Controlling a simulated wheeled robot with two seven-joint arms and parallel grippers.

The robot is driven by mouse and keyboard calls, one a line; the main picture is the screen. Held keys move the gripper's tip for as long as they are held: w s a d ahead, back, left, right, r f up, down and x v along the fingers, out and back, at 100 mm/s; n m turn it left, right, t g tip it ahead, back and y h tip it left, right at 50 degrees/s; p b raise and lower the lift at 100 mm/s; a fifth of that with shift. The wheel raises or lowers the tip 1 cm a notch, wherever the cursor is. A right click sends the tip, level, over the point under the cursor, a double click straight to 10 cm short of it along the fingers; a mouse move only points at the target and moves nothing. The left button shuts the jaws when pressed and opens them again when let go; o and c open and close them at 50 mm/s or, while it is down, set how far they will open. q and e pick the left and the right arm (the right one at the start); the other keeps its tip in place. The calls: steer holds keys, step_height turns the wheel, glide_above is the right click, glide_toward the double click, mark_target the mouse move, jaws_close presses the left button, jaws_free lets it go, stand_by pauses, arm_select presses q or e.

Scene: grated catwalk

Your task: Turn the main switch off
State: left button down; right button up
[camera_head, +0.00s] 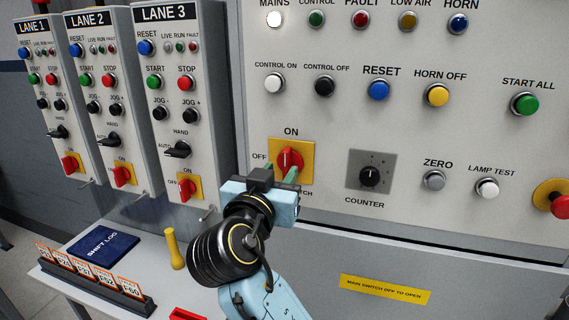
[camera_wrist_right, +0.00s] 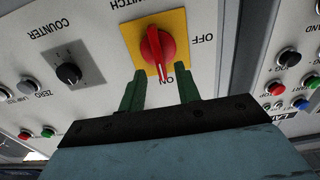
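The main switch is a red rotary knob (camera_head: 288,158) on a yellow plate in the large grey panel. ON is printed above it and OFF to its left. In the right wrist view the picture is upside down, and the knob (camera_wrist_right: 155,46) has its white mark toward ON. My right gripper (camera_head: 280,171) is right in front of the knob's lower part. Its green fingers (camera_wrist_right: 160,78) are open, one to each side, with a gap to the knob on both sides. Whether the tips reach past the knob's face is hard to tell. My left gripper is not in view.
Lane boxes with smaller red switches (camera_head: 187,188) stand at the left. A shelf below holds a blue shift log (camera_head: 102,245), a yellow peg-like object (camera_head: 174,249) and a tag rack (camera_head: 97,285).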

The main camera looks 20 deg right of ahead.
mark_target(285, 165)
steer(key=shift+x, duration=1.95)
jaws_close()
